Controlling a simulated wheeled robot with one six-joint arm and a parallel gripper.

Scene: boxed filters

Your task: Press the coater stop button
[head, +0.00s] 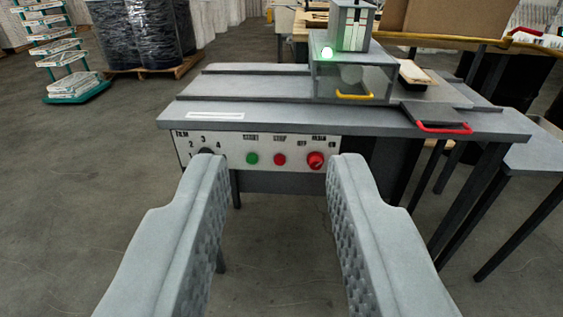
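The coater (350,121) is a grey table-like machine ahead of me. Its white front panel (222,159) carries a black dial marked with numbers, a green button (252,159), a red button (279,160) and a larger red knob (316,160) at the right. The small labels above them are too blurred to read surely; the one over the middle red button looks like STOP. My gripper (272,165) is open and empty, its two grey fingers spread on either side of the buttons in the picture. The left finger covers part of the dial. The fingertips look short of the panel.
A side table (535,155) stands right. Wrapped drums on a pallet (155,68) and a rack (65,60) stand back left. The left floor is clear.

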